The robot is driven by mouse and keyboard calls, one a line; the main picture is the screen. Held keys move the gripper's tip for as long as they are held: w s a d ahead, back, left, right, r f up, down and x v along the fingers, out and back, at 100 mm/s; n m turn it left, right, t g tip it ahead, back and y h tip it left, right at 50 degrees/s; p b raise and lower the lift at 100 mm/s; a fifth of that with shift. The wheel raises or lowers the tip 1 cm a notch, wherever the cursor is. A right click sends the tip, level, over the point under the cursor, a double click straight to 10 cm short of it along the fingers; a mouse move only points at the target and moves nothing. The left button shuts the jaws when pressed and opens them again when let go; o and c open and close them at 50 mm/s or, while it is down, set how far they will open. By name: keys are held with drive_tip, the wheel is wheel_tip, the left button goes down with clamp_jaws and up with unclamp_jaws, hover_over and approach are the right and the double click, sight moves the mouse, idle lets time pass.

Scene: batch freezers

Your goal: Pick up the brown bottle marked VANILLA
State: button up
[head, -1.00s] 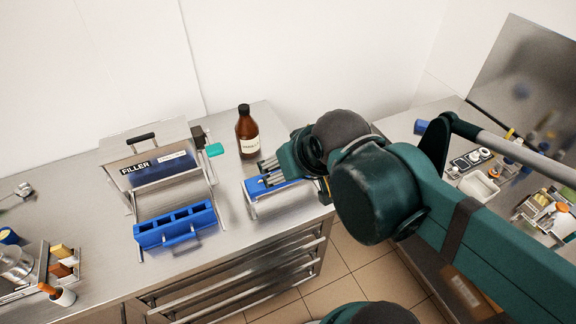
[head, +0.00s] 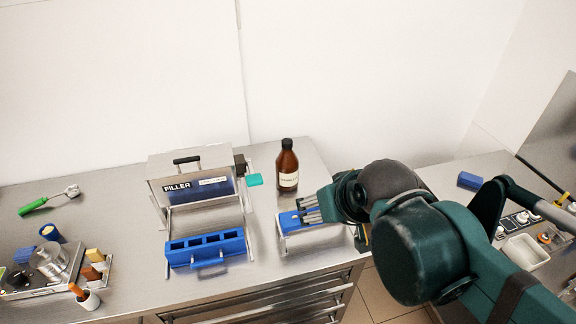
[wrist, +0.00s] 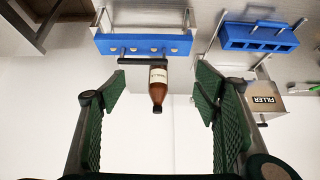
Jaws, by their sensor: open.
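The brown bottle (head: 287,162) has a black cap and a pale label, whose writing is too small to read surely. It stands upright on the steel counter near the back wall. In the wrist view the bottle (wrist: 157,92) shows upside down, between the two fingers but beyond them. My gripper (head: 308,211) is open and empty, over the blue-topped stand in front of the bottle, apart from the bottle. Its green pads also show in the wrist view (wrist: 160,95).
A steel box marked FILLER (head: 190,160) with a blue mould tray (head: 206,250) stands left of the bottle. A blue-topped stand (head: 290,222) is in front of it. A teal knob (head: 255,180) juts out between box and bottle. A green-handled scoop (head: 35,206) lies far left.

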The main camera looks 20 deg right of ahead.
drive_tip(key=shift+o, duration=1.4)
drive_tip(key=m+g+h+p, duration=0.2)
drive_tip(key=m+g+p, duration=0.1)
drive_tip(key=m+p, duration=0.35)
hover_over(284, 152)
drive_tip(key=s, duration=0.9)
drive_tip(key=f, duration=0.2)
drive_tip(key=w+f+m, duration=0.1)
drive_tip(key=w+f, duration=0.1)
drive_tip(key=w+f+m, duration=0.1)
drive_tip(key=w+f, duration=0.1)
drive_tip(key=w, duration=0.1)
drive_tip(key=w+f+m+g+h, duration=0.1)
drive_tip(key=w+f, duration=0.1)
drive_tip(key=shift+w+a+f+p, duration=0.25)
drive_tip(key=shift+w+a+p, duration=0.05)
drive_tip(key=shift+w+p, duration=0.05)
drive_tip(key=shift+w+f, duration=0.35)
drive_tip(key=shift+f, duration=0.15)
